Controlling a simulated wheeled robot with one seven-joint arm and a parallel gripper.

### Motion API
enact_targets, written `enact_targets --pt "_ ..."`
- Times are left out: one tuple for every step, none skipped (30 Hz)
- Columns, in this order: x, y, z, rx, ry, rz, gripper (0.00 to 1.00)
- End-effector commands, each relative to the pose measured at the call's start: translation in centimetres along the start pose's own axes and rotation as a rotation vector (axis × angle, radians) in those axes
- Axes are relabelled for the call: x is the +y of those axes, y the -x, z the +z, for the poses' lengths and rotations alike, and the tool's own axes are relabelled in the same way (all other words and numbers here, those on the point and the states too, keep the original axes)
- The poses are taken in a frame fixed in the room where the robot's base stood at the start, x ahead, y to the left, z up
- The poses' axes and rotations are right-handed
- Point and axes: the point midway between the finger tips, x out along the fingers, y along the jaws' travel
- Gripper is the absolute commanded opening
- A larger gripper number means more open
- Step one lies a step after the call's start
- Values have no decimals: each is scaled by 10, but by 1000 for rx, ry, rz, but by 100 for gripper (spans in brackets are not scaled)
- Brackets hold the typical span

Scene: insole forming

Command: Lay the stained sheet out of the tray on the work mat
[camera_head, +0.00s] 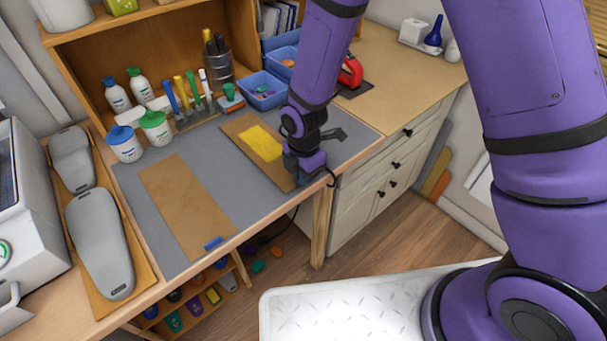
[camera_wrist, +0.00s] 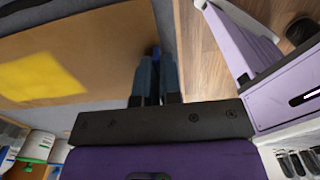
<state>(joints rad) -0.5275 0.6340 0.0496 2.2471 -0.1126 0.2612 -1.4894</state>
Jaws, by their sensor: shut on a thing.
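The stained sheet (camera_head: 262,143) is tan with a yellow patch and lies over the right part of the grey work mat (camera_head: 213,157). It also shows in the wrist view (camera_wrist: 110,60), with the patch toward the left. My gripper (camera_head: 301,174) is at the sheet's near end, low by the table's front edge. In the wrist view my gripper (camera_wrist: 155,72) is shut on the sheet's edge at a small blue tab (camera_wrist: 152,49). I cannot tell whether the whole sheet touches the mat. No tray is clearly seen.
A second tan sheet (camera_head: 186,205) with a blue tab (camera_head: 213,243) lies on the mat's left. Bottles (camera_head: 156,127), upright tools (camera_head: 190,100) and blue bins (camera_head: 262,90) stand along the back. Grey insole forms (camera_head: 99,240) lie at far left. Bare mat lies between the sheets.

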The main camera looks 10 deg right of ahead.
Motion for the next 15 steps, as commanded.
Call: enact_targets --pt "0 -4 0 -1 -1 0 0" --pt "0 -6 0 -1 -1 1 0" --pt "0 -6 0 -1 -1 2 0" --pt "0 -6 0 -1 -1 2 0" --pt "0 -6 0 -1 -1 2 0" --pt "0 -6 0 -1 -1 2 0" --pt "0 -6 0 -1 -1 2 0" --pt "0 -6 0 -1 -1 2 0" --pt "0 -6 0 -1 -1 2 0" --pt "0 -6 0 0 -1 2 0" --pt "0 -7 0 0 -1 1 0" --pt "0 -8 0 0 -1 1 0" --pt "0 -9 0 0 -1 1 0" --pt "0 -9 0 -1 -1 1 13" --pt "0 -9 0 -1 -1 1 22"
